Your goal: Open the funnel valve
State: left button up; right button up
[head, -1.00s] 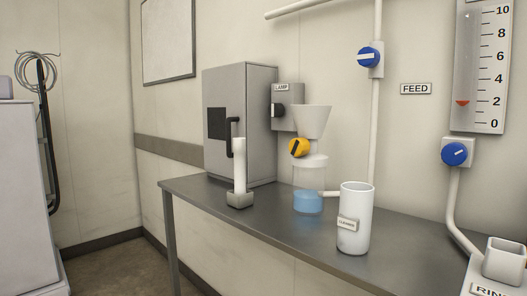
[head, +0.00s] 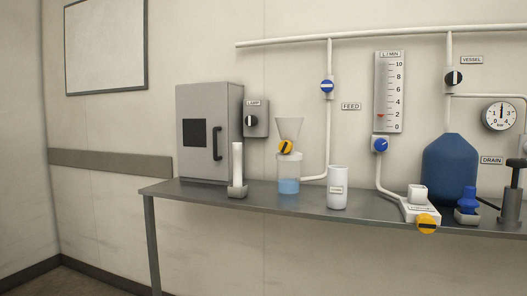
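The funnel (head: 289,130) is a pale cone set over a clear jar (head: 288,174) with blue liquid in its lower part. The funnel valve (head: 286,147) is a yellow knob with a dark bar, at the neck between funnel and jar. The assembly stands on the grey bench, left of the white cylinder. Neither of my grippers shows in the head view.
On the grey bench (head: 262,201) stand a grey cabinet (head: 207,162), a white tube in a holder (head: 238,166), a labelled white cylinder (head: 337,190), a blue vessel (head: 449,172) and another yellow knob (head: 426,223). Pipes with blue knobs run along the wall.

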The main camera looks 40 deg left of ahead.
aim_at(285, 147)
jog(key=u, duration=0.5)
jog(key=k, duration=0.15)
jog(key=z, duration=1.5)
jog(key=i, duration=0.1)
jog(key=u, duration=3.15)
jog(key=i, duration=1)
jog(key=z, duration=0.3)
